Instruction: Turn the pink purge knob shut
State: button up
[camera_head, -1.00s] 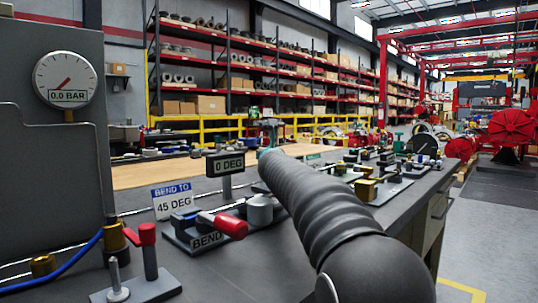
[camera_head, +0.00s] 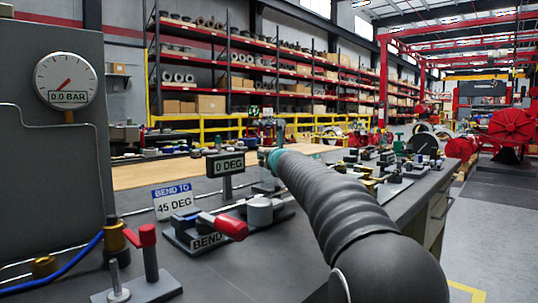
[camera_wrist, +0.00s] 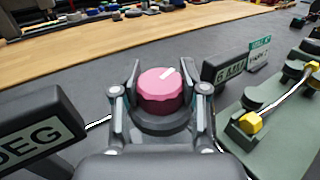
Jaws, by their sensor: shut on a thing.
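The pink purge knob (camera_wrist: 160,90) is in the middle of the wrist view, a round ribbed knob with a white pointer mark on top. The mark points up and slightly right. My gripper (camera_wrist: 162,88) has one finger on each side of the knob and is shut on it. The knob sits on a dark round base, partly hidden by my fingers and gripper body. In the head view my arm stretches over the bench, and the knob cannot be made out there.
A "0 DEG" display (camera_head: 225,164), a "BEND TO 45 DEG" sign (camera_head: 174,200) and a bender with a red handle (camera_head: 231,227) stand left of my arm. A dial gauge (camera_head: 66,79) reads 0.0 BAR. A small label display (camera_wrist: 229,68) and yellow-ended fitting (camera_wrist: 250,123) lie right of the knob.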

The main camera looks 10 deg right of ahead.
jog(key=shift+r+n+y, duration=0.1)
jog(key=shift+n+y, duration=0.2)
jog(key=shift+y, duration=0.2)
jog(key=shift+n+g+y+p, duration=0.4)
jog(key=shift+n+y, duration=0.3)
jog(key=shift+y, duration=0.4)
jog(key=shift+n+g+y+p, duration=0.4)
jog(key=shift+n+y+p, duration=0.35)
jog(key=shift+n+y, duration=0.6)
jog(key=shift+a+y, duration=0.1)
jog(key=shift+y, duration=0.45)
jog(key=o, duration=1.2)
jog(key=v, duration=1.2)
jog(key=shift+r, duration=0.15)
